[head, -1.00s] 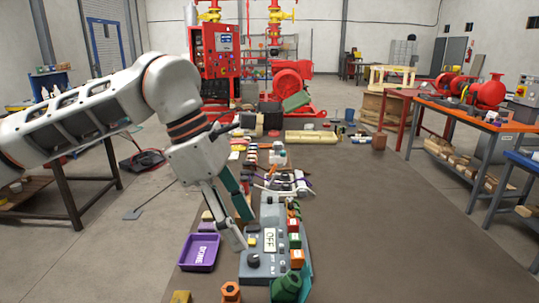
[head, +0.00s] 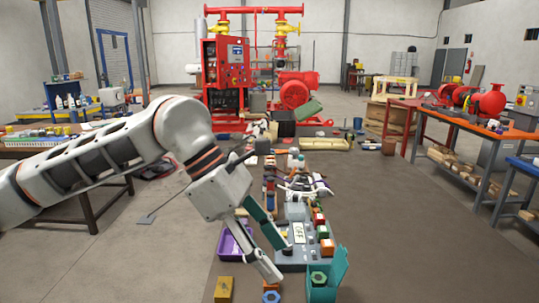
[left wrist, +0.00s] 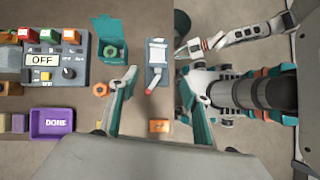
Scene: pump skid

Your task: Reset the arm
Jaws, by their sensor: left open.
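My left arm comes in from the left in the head view. Its left gripper (head: 276,262) points down with its two fingers apart and nothing between them. The fingers are above the near end of the grey panel (head: 292,266), beside a teal box (head: 338,276). There the panel (left wrist: 65,75) lies to the left with an OFF display and a black knob.
A purple DONE tray (left wrist: 52,124) lies beside the panel. The teal box (left wrist: 108,40) holds a green hexagonal nut. An orange nut (left wrist: 100,89) and an orange block (left wrist: 159,125) lie nearby. An orange-topped workbench (head: 470,118) stands at right; the brown floor mat is clear there.

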